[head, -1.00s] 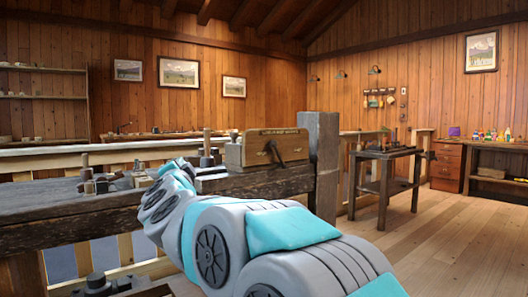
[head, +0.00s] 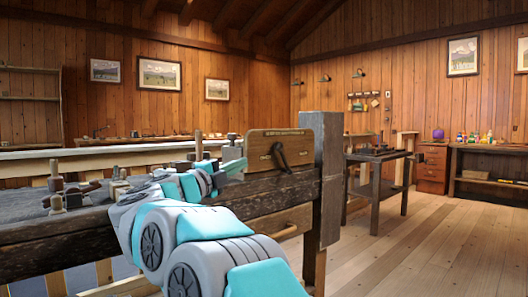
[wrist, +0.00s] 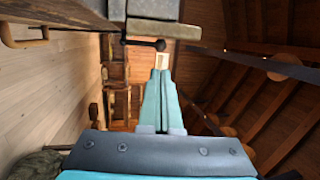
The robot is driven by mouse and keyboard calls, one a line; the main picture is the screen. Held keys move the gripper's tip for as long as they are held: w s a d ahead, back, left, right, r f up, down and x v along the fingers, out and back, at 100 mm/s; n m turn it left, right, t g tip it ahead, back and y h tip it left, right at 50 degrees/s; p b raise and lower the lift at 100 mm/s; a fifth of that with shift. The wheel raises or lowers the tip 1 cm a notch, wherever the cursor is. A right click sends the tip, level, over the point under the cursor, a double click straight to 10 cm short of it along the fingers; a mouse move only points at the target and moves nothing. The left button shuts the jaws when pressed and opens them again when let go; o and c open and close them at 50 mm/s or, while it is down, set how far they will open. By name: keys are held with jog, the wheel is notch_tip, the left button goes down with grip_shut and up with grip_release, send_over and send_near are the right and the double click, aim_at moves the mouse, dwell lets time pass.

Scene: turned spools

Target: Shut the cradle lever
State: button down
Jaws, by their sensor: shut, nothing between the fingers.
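The dark cradle lever (head: 281,157) is on the front of an upright wooden board (head: 262,146) at the right end of the bench, tilted from upper left to lower right. In the wrist view the lever (wrist: 143,43) is a dark rod with a round knob, just ahead of the fingertips. My gripper (wrist: 161,68) is shut and empty, its teal fingers together. In the head view my gripper (head: 238,168) is left of the lever, near the board's left edge. I cannot tell whether the fingertips touch the knob.
The dark bench (head: 255,196) carries several small wooden spools and blocks (head: 62,190) at left. A thick grey post (head: 327,170) stands right of the board. A small dark table (head: 377,160) is farther right. The plank floor (head: 430,240) at right is clear.

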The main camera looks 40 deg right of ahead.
aim_at(276, 147)
jog(key=x, duration=1.4)
jog(key=shift+s, duration=0.1)
jog(key=shift+r+p, duration=0.15)
jog(key=shift+p, duration=0.2)
